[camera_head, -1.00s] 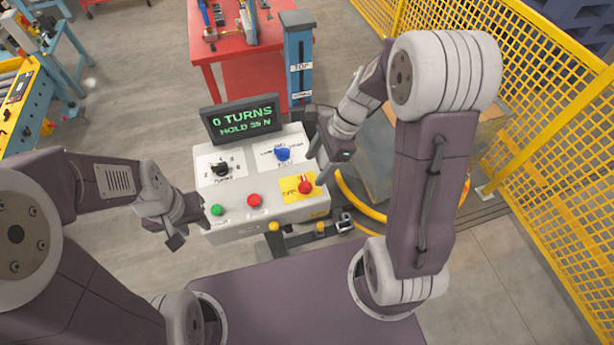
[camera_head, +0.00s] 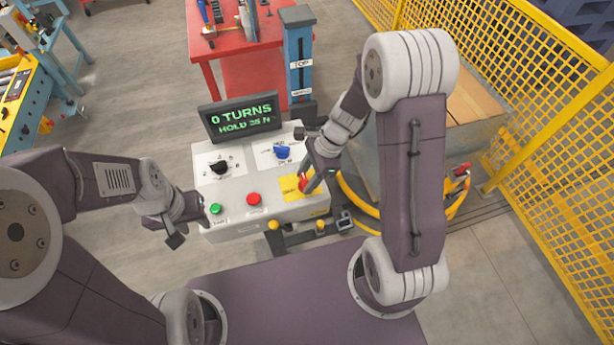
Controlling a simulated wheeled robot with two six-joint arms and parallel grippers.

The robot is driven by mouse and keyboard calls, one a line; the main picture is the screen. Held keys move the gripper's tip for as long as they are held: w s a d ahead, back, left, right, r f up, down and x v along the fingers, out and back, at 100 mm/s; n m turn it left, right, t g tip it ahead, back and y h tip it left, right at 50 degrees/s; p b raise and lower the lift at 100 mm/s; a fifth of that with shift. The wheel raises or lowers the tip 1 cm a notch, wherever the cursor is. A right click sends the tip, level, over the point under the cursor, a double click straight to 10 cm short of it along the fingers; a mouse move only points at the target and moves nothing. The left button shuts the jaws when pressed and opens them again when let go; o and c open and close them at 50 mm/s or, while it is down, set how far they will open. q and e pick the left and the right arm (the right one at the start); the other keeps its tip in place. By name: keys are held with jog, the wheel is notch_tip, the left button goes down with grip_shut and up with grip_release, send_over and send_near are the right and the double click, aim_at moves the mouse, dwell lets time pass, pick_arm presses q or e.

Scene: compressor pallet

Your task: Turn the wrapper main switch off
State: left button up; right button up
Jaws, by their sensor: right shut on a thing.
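The control box (camera_head: 232,220) stands in front of me with a sloped light-grey panel. The red main switch (camera_head: 303,184) sits on a yellow plate (camera_head: 289,188) at the panel's right; it is partly hidden by my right gripper (camera_head: 307,182). My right gripper is at the switch, shut on its knob. The switch's exact angle is hard to tell. My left gripper (camera_head: 178,238) hangs off the panel's left side, near the green button (camera_head: 215,209), holding nothing that I can see; its jaw gap is unclear.
The panel also has a red button (camera_head: 253,199), a black knob (camera_head: 219,167) and a blue knob (camera_head: 282,152). A display (camera_head: 240,117) behind reads "0 TURNS, HOLD 35 N". Yellow fence (camera_head: 540,110) is at the right, a red table (camera_head: 245,65) behind.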

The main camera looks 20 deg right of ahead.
jog(key=shift+r, duration=0.1)
jog(key=n+p, duration=0.1)
jog(key=n+g+p, duration=0.1)
jog(key=n, duration=0.1)
jog(key=shift+w+a+r+n, duration=0.1)
jog(key=shift+w+r+n, duration=0.1)
jog(key=shift+n, duration=0.1)
jog(key=n+g+p, duration=0.1)
jog(key=n, duration=0.1)
jog(key=n+h+p, duration=0.1)
jog(key=n, duration=0.1)
jog(key=shift+w+a+f+n+g, duration=0.1)
jog(key=shift+n+g, duration=0.2)
jog(key=shift+g, duration=0.1)
jog(key=n+h, duration=0.1)
jog(key=n, duration=0.1)
jog(key=n+g+h+p, duration=0.1)
jog(key=n, duration=0.2)
jog(key=shift+a, duration=0.15)
jog(key=shift+a+f+n+h+p, duration=0.1)
jog(key=shift+n+h+p, duration=0.5)
jog(key=shift+n, duration=1.7)
jog(key=shift+h, duration=0.3)
jog(key=o, duration=1.4)
jog(key=shift+b, duration=0.3)
